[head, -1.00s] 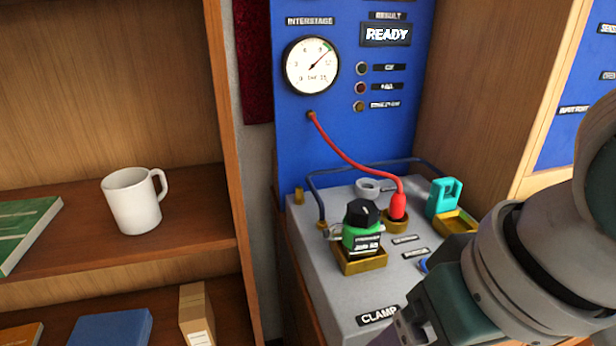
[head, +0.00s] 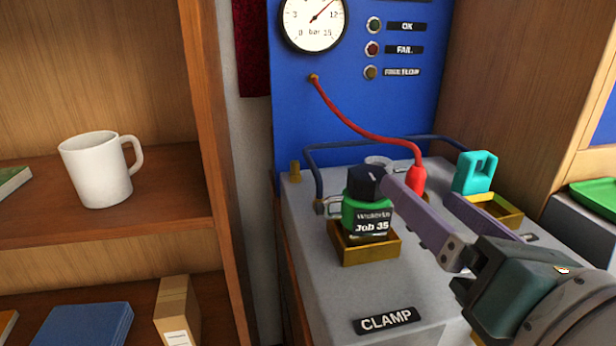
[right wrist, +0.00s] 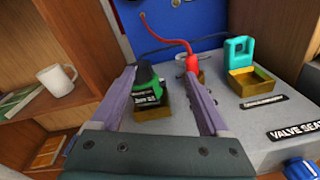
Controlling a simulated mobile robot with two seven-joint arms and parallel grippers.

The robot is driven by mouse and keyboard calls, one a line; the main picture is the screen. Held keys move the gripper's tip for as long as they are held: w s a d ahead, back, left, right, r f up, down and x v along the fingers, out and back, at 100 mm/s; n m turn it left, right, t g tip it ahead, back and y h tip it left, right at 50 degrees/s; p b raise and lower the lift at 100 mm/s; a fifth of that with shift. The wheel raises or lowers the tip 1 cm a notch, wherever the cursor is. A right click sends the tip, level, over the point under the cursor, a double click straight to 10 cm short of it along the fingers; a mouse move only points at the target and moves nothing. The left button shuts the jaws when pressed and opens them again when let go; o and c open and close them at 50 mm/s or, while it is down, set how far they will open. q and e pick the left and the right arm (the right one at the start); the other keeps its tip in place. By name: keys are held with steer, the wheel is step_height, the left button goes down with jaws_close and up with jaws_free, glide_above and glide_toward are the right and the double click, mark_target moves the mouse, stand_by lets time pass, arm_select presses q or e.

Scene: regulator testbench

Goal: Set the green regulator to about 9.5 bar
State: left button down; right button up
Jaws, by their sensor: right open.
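The green regulator (head: 350,215) stands upright in a brass holder (head: 372,252) on the grey bench, with a black knob (head: 364,182) on top and a "Job 35" label. My right gripper (head: 420,192) is open and empty, just right of the knob; one finger's tip overlaps the knob's right edge in the head view, and contact cannot be told. In the right wrist view the regulator (right wrist: 147,92) shows between the fingers, nearer the left one. The gauge (head: 312,22) is cut off at the top; its needle points up right, short of 12. My left gripper is not in view.
A red hose (head: 365,147) with a red plug (head: 416,181) rises behind my right fingers. A blue hose runs behind the regulator. A shelf with a white mug (head: 97,170) is at left.

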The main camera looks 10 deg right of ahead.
mark_target(354, 167)
steer(key=a+n+y, duration=0.1)
steer(key=n, duration=0.1)
steer(key=a+f+n+y, duration=0.1)
steer(key=n, duration=0.2)
steer(key=shift+a+t, duration=0.2)
steer(key=shift+t, duration=0.1)
steer(key=shift+w+a+r+n+y, duration=0.15)
steer(key=shift+w+n+y, duration=0.2)
steer(key=shift+n+y, duration=0.05)
steer(key=w, duration=0.3)
steer(key=w+a, duration=0.1)
steer(key=w, duration=0.5)
steer(key=shift+a, duration=0.25)
jaws_close()
